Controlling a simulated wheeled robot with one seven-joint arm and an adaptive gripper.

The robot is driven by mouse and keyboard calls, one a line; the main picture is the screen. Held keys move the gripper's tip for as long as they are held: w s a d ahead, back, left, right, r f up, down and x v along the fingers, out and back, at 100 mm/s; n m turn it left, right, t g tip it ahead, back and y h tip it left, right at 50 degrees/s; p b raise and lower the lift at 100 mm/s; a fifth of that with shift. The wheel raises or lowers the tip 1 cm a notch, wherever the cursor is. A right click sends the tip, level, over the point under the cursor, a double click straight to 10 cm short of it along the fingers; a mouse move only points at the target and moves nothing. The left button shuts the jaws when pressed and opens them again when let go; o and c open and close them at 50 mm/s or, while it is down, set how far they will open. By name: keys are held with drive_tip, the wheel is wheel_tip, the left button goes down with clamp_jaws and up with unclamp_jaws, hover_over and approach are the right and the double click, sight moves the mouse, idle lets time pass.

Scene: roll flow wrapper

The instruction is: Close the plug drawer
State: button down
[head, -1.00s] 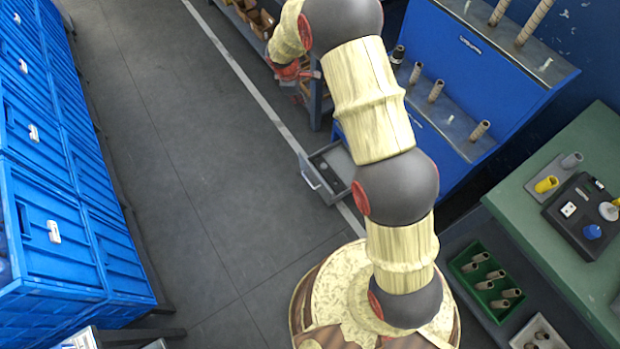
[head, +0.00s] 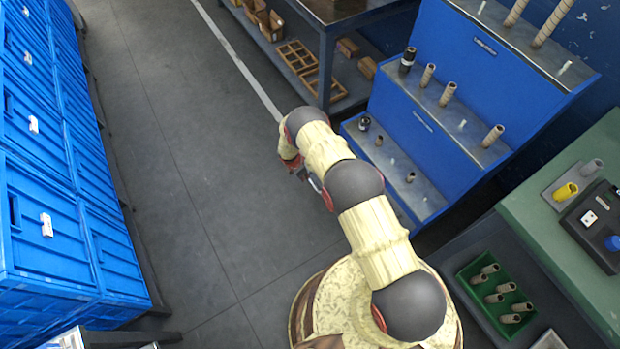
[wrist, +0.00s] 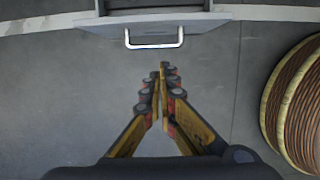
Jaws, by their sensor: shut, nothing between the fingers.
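The plug drawer (wrist: 205,22) shows at the top of the wrist view as a grey front with a pale bar handle (wrist: 155,44). In the head view my arm covers most of the drawer; a bit of the pale handle (head: 315,184) shows beside my wrist. My gripper (wrist: 162,72) is shut and empty. Its fingertips point toward the drawer front and appear just short of the handle, apart from it. In the head view my gripper (head: 301,173) is low, in front of the blue stepped rack.
The blue stepped rack (head: 400,118) holds several brown tubes. Blue cabinets (head: 70,190) line the left. The grey floor (head: 185,140) between cabinets and rack is clear.

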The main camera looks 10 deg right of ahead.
drive_tip(key=shift+w+d+f+b, duration=0.3)
drive_tip(key=shift+d+f+b, duration=0.65)
drive_tip(key=shift+f, duration=0.5)
drive_tip(key=shift+w+d+f+b, duration=0.35)
drive_tip(key=shift+d+f+b, duration=0.35)
drive_tip(key=shift+d+f, duration=0.6)
drive_tip(key=shift+w+d+f+b, duration=0.3)
drive_tip(key=shift+d+f+b, duration=0.5)
drive_tip(key=shift+f, duration=0.85)
